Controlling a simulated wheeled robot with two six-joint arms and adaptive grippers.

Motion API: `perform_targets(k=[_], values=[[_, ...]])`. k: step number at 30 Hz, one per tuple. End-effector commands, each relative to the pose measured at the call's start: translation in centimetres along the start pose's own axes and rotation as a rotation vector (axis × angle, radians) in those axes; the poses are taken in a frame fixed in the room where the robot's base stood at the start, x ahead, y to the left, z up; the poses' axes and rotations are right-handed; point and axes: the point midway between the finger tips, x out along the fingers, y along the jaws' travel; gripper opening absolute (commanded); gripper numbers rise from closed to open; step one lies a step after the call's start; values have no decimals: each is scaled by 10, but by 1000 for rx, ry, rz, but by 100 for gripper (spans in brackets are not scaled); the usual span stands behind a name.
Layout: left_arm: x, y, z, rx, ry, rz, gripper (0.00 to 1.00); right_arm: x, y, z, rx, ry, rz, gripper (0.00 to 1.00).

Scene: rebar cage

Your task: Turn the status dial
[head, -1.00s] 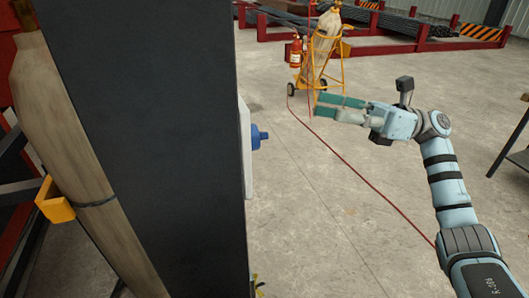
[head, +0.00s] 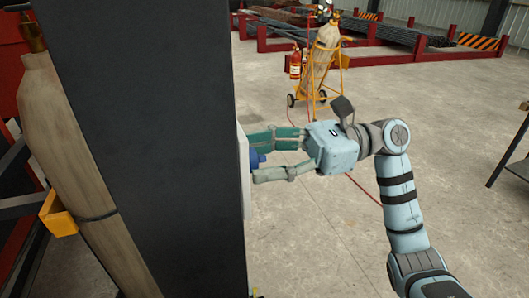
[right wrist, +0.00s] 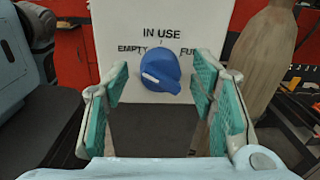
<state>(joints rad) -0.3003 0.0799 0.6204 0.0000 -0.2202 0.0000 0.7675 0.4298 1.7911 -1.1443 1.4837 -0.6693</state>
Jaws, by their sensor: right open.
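The status dial is a blue knob with a white pointer mark. It stands on a white panel (right wrist: 113,34) and shows in the right wrist view (right wrist: 168,66), where its pointer lies toward the lower left. In the head view the dial (head: 256,158) is mostly hidden behind my right gripper (head: 258,160). That gripper is open, with its green-padded fingers on either side of the dial; I cannot tell whether they touch it. My left gripper is out of view.
The panel is on a dark column (head: 150,130) that fills the left of the head view. A tan gas cylinder (head: 70,150) stands beside it. A yellow cylinder cart (head: 318,65) stands behind. The concrete floor at the right is mostly clear.

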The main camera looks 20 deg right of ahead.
Motion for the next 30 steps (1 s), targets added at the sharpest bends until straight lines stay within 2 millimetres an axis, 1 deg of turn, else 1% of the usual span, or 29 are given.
perform_targets(k=[3,8,12,23,30], values=[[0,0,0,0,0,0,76,0,0,0,1,0,0,52],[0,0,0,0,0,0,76,0,0,0,1,0,0,26],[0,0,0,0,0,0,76,0,0,0,1,0,0,4],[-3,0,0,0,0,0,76,-1,0,0,48,3,0,4],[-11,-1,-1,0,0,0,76,-1,0,2,184,10,1,4]])
